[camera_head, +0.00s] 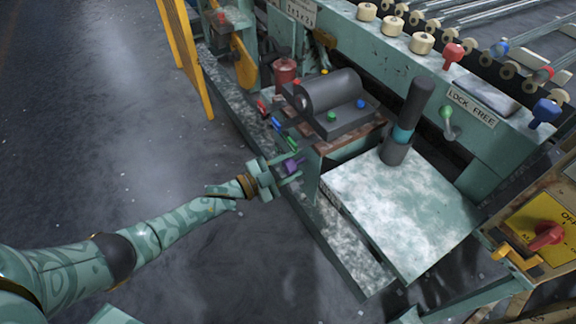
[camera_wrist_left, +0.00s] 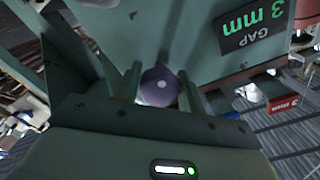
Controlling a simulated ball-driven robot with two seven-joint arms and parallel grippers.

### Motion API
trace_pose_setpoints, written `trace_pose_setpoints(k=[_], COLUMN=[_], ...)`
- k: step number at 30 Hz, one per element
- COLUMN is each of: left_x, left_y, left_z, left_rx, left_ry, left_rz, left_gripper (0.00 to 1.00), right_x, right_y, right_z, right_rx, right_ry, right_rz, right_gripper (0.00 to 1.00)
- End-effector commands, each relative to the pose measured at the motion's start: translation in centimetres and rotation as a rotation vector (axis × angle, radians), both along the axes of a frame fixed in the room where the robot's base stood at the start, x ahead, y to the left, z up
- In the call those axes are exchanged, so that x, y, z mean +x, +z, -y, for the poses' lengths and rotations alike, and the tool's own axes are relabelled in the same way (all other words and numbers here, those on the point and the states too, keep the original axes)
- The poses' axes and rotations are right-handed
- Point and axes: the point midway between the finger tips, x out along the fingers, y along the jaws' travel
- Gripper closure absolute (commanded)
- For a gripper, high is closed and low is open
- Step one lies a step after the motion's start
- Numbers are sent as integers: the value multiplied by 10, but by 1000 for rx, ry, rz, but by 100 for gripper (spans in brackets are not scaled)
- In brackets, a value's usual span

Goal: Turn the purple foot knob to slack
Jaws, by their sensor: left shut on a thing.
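The purple foot knob (camera_head: 291,166) is low on the machine's front side, beside the ledge. In the left wrist view the purple knob (camera_wrist_left: 158,87) shows as a round face with a pale dot at its centre. My left gripper (camera_head: 284,172) reaches it from the left, and its two fingers (camera_wrist_left: 158,88) stand on either side of the knob, shut on it. The fingers partly hide the knob's sides. Which setting the knob points at cannot be told. My right gripper is not in view.
Blue (camera_head: 276,123) and red (camera_head: 261,107) parts lie farther along the ledge. A pale flat plate (camera_head: 395,220) is to the right. Open floor (camera_head: 120,150) is left.

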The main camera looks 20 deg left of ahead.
Motion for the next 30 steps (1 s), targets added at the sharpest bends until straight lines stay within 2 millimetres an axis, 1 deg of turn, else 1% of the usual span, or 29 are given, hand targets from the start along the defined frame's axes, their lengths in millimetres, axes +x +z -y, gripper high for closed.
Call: trace_pose_setpoints(k=[1,4,5,6,7,16,20,23,25,30], left_x=[-1,-1,-1,-1,-1,-1,-11,-27,-42,-79], left_y=[-3,-3,-3,-3,-3,-1,1,2,3,2], left_z=[-1,-1,-1,-1,-1,-1,-9,-22,-33,-63], left_rx=[5,6,6,6,6,3,5,5,5,6], left_ry=[2,2,2,2,2,1,1,2,2,2], left_rz=[-5,-4,-4,-4,-4,-1,0,-1,0,-2], left_gripper=[83,83,58,46,40,40,40,40,40,40], right_x=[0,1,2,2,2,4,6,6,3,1], right_y=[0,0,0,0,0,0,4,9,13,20], right_z=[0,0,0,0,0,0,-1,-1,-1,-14], right_rx=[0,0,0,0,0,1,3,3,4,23], right_ry=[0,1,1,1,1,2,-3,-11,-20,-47], right_rz=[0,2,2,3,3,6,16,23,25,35], right_gripper=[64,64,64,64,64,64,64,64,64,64])
